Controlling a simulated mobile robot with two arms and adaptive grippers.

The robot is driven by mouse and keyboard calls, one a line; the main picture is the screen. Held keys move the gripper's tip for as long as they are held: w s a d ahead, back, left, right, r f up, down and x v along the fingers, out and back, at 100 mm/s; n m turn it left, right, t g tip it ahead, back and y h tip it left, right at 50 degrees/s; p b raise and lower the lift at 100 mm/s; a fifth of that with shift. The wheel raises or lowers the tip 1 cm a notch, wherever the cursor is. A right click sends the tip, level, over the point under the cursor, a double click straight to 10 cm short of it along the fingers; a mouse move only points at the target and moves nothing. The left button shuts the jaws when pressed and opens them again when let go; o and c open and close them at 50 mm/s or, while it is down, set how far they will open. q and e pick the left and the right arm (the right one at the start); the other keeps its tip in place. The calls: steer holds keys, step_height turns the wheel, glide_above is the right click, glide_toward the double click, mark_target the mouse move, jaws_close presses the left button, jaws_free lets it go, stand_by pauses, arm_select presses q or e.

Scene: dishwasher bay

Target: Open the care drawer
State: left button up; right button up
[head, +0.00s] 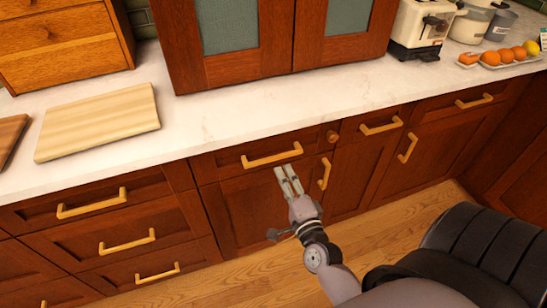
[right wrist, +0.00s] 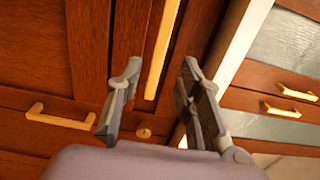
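A wide wooden drawer front (head: 220,163) lies under the counter in the head view, with a pale bar handle (head: 272,155) and a round knob (head: 332,136) at its right end. No label shows that it is the care drawer. It looks shut. My right gripper (head: 282,168) is open and empty, its fingertips close below the handle. In the right wrist view the bar handle (right wrist: 163,45) runs up the picture, in line with the gap between the open fingers (right wrist: 160,85). I cannot tell whether they touch it. My left gripper is not in view.
Below the drawer is a cabinet door with an upright handle (head: 325,173). More drawers stand to the left and right. The white counter (head: 215,115) holds a cutting board (head: 98,122), a toaster (head: 420,28) and a glass-fronted cabinet (head: 277,68). The wooden floor (head: 225,285) in front is clear.

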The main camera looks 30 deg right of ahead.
mark_target(275, 159)
steer(key=x, duration=0.8)
steer(key=shift+w+b, duration=0.25)
steer(key=shift+b, duration=0.1)
steer(key=shift+c, duration=0.5)
jaws_close()
